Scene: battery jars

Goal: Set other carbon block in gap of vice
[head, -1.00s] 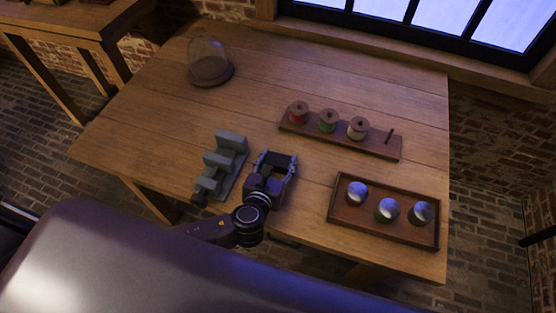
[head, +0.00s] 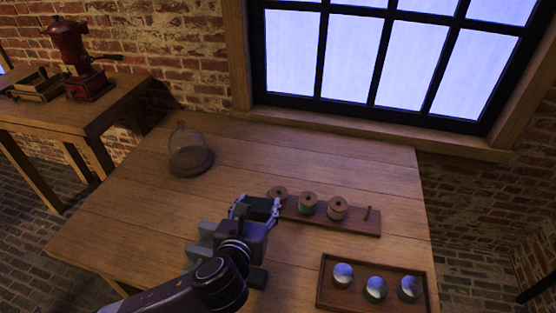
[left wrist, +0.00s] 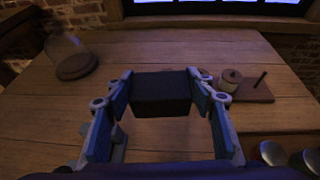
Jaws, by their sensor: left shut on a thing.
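My left gripper (head: 256,207) is shut on a dark carbon block (left wrist: 162,92). The left wrist view shows the block spanning between the two fingers, held above the table. In the head view the gripper is in front of the spool rack and over the vice. The grey-green vice (head: 200,247) stands on the table, largely hidden behind my left gripper and arm; its gap cannot be made out. A bit of it shows at the lower left in the left wrist view (left wrist: 117,143). My right gripper is not in view.
A spool rack (head: 358,224) with several spools and a bare peg lies right of the gripper. A glass dome (head: 187,140) stands at the back left. The table's middle back is clear.

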